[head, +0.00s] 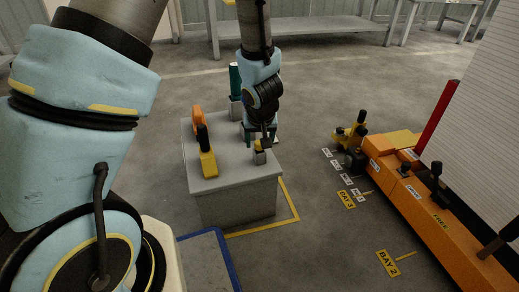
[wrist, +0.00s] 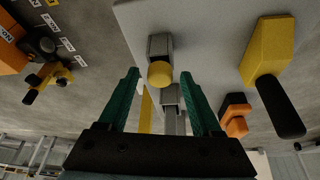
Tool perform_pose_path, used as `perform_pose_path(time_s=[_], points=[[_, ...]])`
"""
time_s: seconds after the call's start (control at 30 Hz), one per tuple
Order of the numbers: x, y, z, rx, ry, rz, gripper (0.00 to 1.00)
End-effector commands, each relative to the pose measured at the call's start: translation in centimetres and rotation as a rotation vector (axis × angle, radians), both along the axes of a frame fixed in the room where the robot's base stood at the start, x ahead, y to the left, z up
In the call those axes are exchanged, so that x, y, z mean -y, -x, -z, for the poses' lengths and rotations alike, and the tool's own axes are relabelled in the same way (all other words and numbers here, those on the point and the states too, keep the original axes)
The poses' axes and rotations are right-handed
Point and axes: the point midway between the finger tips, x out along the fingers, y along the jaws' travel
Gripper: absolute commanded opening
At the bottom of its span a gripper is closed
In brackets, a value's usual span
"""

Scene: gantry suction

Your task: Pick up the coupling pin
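A small piece with a round yellow top and a grey block-like body, which looks like the coupling pin (wrist: 160,73), is at the front right of the grey pedestal top. It also shows in the head view (head: 260,156). My gripper (wrist: 160,76) is open, its two green fingers apart. In the wrist view the yellow top lies between the fingertips, with a gap on each side. I cannot tell how far the tips are from it in depth. In the head view my gripper (head: 261,135) is just behind and above the piece and partly hides it.
An orange machine (head: 430,205) with knobs stands at the right. The floor between is clear, with bay labels.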

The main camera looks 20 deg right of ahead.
Motion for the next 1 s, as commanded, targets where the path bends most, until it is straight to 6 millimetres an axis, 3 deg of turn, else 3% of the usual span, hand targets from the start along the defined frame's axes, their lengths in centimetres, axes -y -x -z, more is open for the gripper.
perform_pose_path(time_s=[0.07,0.57,1.0], points=[[0.0,0.01,-0.01,0.0,0.0,0.0,0.56],[0.0,0.02,-0.01,0.0,0.0,0.0,0.0],[0.01,0.02,-0.32,0.001,0.0,0.001,0.0]])
